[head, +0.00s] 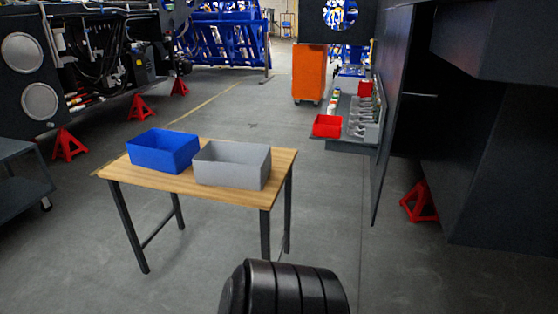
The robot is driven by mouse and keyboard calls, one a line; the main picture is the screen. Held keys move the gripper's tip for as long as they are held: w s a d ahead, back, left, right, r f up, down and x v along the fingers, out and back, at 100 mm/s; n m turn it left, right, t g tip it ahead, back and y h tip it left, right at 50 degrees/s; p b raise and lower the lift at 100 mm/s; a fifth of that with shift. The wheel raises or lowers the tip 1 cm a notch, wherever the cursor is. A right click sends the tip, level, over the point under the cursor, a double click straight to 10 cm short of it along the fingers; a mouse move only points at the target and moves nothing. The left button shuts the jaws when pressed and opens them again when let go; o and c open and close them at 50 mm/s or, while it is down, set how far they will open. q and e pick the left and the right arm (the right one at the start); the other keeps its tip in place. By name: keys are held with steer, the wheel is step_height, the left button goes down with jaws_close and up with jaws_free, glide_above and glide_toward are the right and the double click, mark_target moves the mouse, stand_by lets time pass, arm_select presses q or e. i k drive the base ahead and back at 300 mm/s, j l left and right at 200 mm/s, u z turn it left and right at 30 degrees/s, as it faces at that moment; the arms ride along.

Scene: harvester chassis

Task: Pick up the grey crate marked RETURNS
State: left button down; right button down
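A grey crate (229,176) stands on the right half of a small wooden-topped table (182,187). It is open at the top and its near side looks plain. No RETURNS marking can be read on the sides that show. A blue crate (160,158) stands close on its left on the same table. Neither of my grippers shows in the head view. A black rounded part, which seems to be mine, shows at the bottom, in front of the table and apart from it.
A grey cart (22,185) stands at the left edge. Red jack stands (68,145) hold up a machine chassis. A bench with a red bin (327,126) and an orange cabinet (309,74) stand at the back right. The grey floor around the table is mostly clear.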

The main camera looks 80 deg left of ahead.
mark_target(243, 166)
steer(key=u, duration=3.1)
steer(key=i+j, duration=0.35)
steer(key=i+j+z, duration=0.1)
steer(key=i+j, duration=0.25)
steer(key=j, duration=0.2)
